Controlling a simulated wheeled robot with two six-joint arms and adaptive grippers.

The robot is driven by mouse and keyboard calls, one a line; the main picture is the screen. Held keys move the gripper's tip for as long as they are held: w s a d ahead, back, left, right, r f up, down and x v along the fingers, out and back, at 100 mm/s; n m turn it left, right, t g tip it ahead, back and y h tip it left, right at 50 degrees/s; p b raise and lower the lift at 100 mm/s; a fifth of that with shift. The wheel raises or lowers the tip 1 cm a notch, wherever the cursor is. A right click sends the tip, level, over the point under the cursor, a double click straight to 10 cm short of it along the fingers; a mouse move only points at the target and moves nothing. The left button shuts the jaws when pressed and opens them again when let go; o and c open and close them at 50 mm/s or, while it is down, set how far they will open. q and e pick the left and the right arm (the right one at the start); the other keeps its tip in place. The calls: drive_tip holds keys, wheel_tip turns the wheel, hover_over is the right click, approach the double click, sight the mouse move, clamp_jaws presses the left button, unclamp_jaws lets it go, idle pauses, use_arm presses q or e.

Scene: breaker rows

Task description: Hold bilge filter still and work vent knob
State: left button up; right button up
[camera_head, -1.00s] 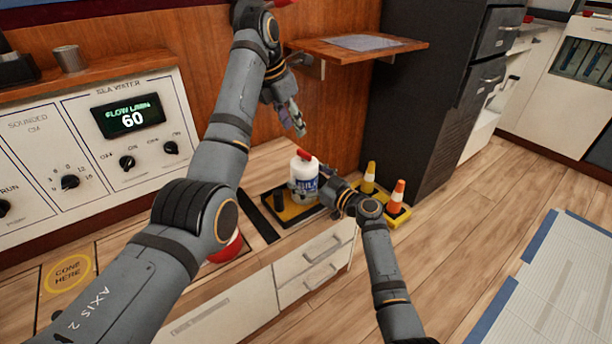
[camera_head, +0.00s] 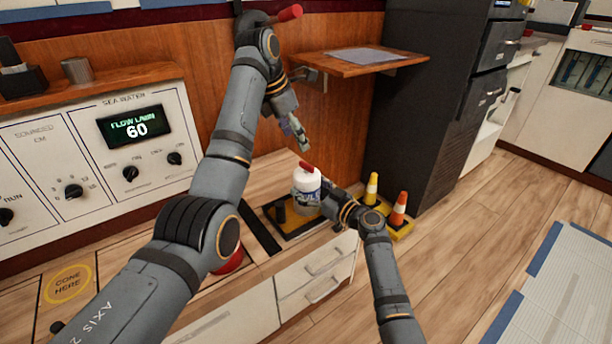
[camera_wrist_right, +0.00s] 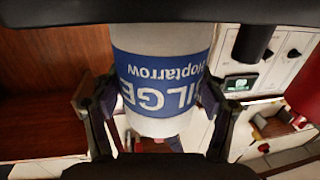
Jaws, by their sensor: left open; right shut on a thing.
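The bilge filter (camera_head: 306,190) is a white canister with a blue label and a red knob (camera_head: 306,168) on top. It stands upright on a black and yellow tray (camera_head: 290,236) on the counter. My right gripper (camera_head: 327,193) is shut around the canister from the right. In the right wrist view the filter (camera_wrist_right: 165,80) appears upside down between both fingers, its label reading "BILGE". My left gripper (camera_head: 298,138) is open and empty, above the filter and apart from the knob.
Two striped cones, one yellow (camera_head: 371,190) and one orange (camera_head: 398,209), stand right of the filter. A wooden shelf (camera_head: 350,62) juts from the wall above. A control panel (camera_head: 95,150) reading 60 stands at left. A red object (camera_head: 230,260) is partly behind my left arm.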

sight(306, 164)
use_arm(q)
drive_tip(key=shift+o, duration=0.2)
drive_tip(key=m, duration=0.5)
drive_tip(key=shift+a+f+t+h, duration=0.2)
drive_tip(key=shift+a+t+h, duration=0.1)
drive_tip(key=shift+h, duration=0.1)
drive_tip(key=s+a+m+t+h, duration=0.1)
drive_tip(key=s+a+m, duration=0.1)
drive_tip(key=m, duration=1.2)
drive_tip(key=s+a+m+t+h, duration=0.1)
drive_tip(key=s+m+t+h, duration=0.1)
drive_tip(key=m, duration=1.2)
drive_tip(key=x, duration=1.2)
drive_tip(key=shift+s+a+f, duration=0.1)
drive_tip(key=shift+a+f, duration=0.1)
drive_tip(key=shift+f, duration=0.25)
drive_tip(key=shift+c, duration=0.3)
